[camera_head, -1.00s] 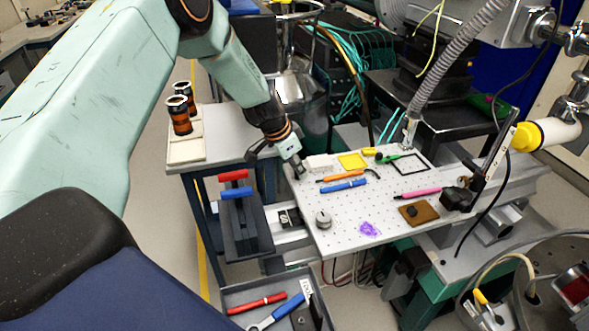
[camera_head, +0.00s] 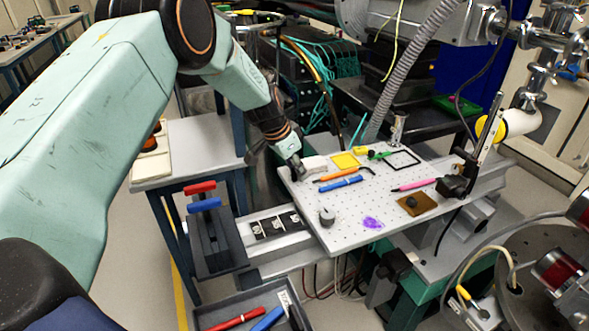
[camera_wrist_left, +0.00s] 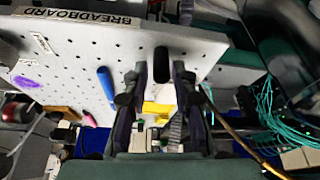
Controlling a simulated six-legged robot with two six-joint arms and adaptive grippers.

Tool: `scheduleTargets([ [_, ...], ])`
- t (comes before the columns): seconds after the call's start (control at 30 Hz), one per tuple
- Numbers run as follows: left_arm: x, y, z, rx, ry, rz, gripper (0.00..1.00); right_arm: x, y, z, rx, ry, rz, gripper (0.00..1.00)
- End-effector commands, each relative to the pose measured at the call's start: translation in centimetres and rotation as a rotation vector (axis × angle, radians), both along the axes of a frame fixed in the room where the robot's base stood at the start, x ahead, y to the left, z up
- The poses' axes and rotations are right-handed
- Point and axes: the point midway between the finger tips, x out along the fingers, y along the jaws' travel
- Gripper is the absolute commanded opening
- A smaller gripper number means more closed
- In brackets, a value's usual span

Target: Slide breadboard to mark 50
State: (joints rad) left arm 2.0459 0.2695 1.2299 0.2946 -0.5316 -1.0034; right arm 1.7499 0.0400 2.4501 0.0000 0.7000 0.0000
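The breadboard (camera_head: 345,215) is a light grey perforated plate on a rail, with a white block, tools and small parts on it. My left gripper (camera_head: 296,168) is at its far left corner, beside the white block (camera_head: 314,163). In the left wrist view the breadboard (camera_wrist_left: 90,50) carries a "BREADBOARD" label (camera_wrist_left: 80,17). There the two fingers (camera_wrist_left: 161,90) stand apart, with a dark rounded shape between them. Whether they clamp anything is unclear. The rail's scale marks (camera_head: 274,225) show left of the plate; their numbers are too small to read. My right gripper is not in view.
A black holder with red and blue handles (camera_head: 212,240) stands left of the rail. A grey tool tray (camera_head: 210,316) is in front. A side table (camera_head: 185,160) is at the left.

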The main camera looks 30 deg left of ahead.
Motion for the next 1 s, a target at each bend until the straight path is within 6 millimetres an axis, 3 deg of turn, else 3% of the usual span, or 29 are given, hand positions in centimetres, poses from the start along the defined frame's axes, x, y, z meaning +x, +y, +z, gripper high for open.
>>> scheduleTargets([
  [0.1, -0.1, 0.1, -0.1, 0.000, 0.001, 0.000, 0.38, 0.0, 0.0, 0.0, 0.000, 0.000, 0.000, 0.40],
  [0.47, -0.2, 0.2, 0.4, 0.000, 0.001, 0.001, 0.38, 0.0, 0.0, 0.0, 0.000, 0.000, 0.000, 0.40],
  [1.0, -3.4, 2.0, 9.1, -0.003, -0.002, 0.001, 0.38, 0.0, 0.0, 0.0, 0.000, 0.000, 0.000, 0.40],
])
